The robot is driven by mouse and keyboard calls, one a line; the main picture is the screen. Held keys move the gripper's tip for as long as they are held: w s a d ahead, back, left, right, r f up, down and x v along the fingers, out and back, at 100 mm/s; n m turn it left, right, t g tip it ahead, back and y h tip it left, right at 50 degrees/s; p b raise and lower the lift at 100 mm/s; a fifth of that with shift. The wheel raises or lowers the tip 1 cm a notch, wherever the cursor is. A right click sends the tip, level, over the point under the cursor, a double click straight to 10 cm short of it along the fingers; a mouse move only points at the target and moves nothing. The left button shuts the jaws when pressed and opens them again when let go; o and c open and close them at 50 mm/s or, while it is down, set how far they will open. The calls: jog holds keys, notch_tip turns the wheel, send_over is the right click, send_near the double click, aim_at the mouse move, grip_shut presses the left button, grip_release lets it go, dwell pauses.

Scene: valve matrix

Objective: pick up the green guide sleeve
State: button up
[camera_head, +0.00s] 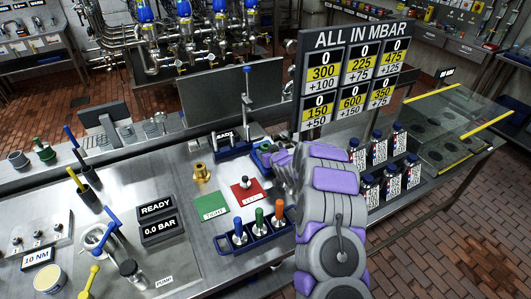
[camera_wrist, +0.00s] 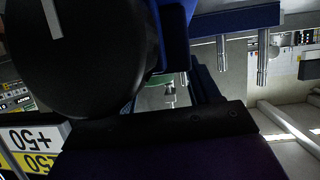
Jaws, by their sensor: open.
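A green-topped piece with a metal shank (camera_head: 259,219), which looks like the green guide sleeve, stands upright in a blue rack (camera_head: 256,245) at the front of the bench. It stands between a blue-topped piece (camera_head: 239,232) and an orange-topped one (camera_head: 279,212). My purple and grey arm rises just right of this rack. My gripper (camera_wrist: 172,92) is open, its dark jaws large in the wrist view with a gap between them. I see nothing held. In the head view its fingertips are not clear. I cannot make out the sleeve for certain in the wrist view.
Another blue rack (camera_head: 235,149) with metal pins stands farther back. A green mat (camera_head: 211,206) and a red mat (camera_head: 247,190) lie left of my arm. A pressure board (camera_head: 352,75) and several small bottles (camera_head: 379,147) stand behind and right. The bench's middle left is partly clear.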

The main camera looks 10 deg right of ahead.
jog(key=shift+w+a+f, duration=0.15)
jog(key=shift+w+f, duration=0.05)
jog(key=shift+w, duration=0.35)
jog(key=shift+d, duration=0.2)
jog(key=shift+c, duration=0.6)
jog(key=shift+a, duration=0.1)
jog(key=c, duration=0.9)
jog(key=shift+r, duration=0.15)
